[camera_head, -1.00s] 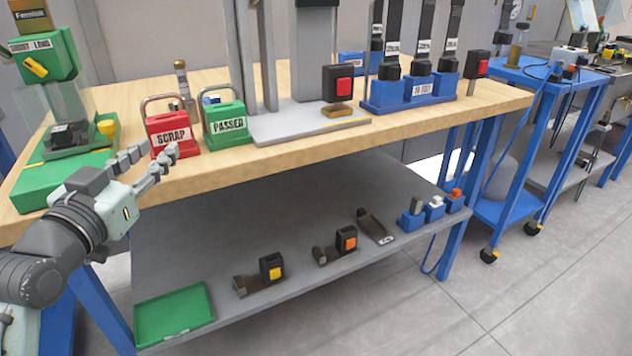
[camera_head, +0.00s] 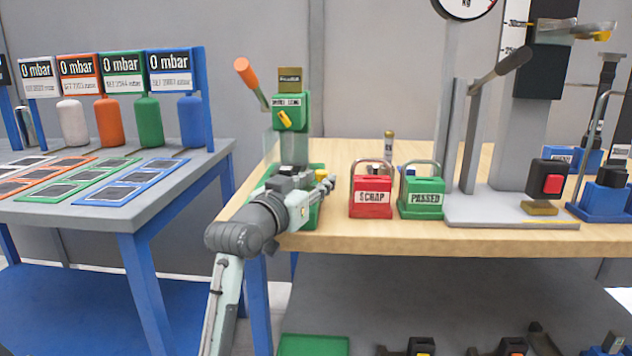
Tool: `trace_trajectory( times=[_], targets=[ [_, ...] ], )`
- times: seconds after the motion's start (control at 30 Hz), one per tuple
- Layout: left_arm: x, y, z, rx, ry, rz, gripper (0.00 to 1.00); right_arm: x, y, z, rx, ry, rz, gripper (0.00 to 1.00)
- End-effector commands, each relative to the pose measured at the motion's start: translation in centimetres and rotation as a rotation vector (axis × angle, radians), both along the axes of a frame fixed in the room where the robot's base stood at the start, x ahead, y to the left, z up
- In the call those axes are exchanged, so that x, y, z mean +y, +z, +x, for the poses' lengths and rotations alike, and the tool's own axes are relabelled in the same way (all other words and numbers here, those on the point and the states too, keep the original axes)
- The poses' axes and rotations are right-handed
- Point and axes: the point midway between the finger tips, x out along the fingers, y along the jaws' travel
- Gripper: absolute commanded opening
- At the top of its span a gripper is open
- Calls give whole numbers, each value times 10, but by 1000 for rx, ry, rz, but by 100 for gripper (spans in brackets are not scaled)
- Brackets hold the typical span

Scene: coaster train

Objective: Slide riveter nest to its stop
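My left gripper (camera_head: 326,185) reaches over the front left of the wooden bench, left of the red SCRAP box (camera_head: 371,198). Its fingers look apart, with nothing seen between them. Just behind it stands a green bench device (camera_head: 291,112) with an orange-knobbed lever (camera_head: 245,70) and a green base; my arm hides part of that base. Further right is a lever press on a grey base plate (camera_head: 480,208), with a small brass-coloured block (camera_head: 539,207) under a black box with a red square. Which part is the riveter nest I cannot tell. My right gripper is out of view.
A green PASSED box (camera_head: 422,198) stands beside the SCRAP box. Blue holders (camera_head: 603,203) are at the right. A separate table with coloured bottles and mats (camera_head: 150,180) is at the left, across a gap. A green tray (camera_head: 314,345) lies on the lower shelf.

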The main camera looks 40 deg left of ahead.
Motion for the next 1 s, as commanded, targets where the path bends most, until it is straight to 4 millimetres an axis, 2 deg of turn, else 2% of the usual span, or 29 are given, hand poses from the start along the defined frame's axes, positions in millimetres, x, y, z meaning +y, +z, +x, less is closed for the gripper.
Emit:
trace_trajectory(
  times=[0.23, 0.5, 0.83, 1.0],
  targets=[
    [0, 0, 1, 1, 0, 1, 31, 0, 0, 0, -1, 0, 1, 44],
    [0, 0, 1, 1, 0, 1, 0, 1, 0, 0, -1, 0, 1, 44],
    [1, -1, 1, 1, -1, 1, 0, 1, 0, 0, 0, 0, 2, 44],
    [8, -2, 1, 4, 0, 2, 0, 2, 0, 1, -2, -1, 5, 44]
  ],
)
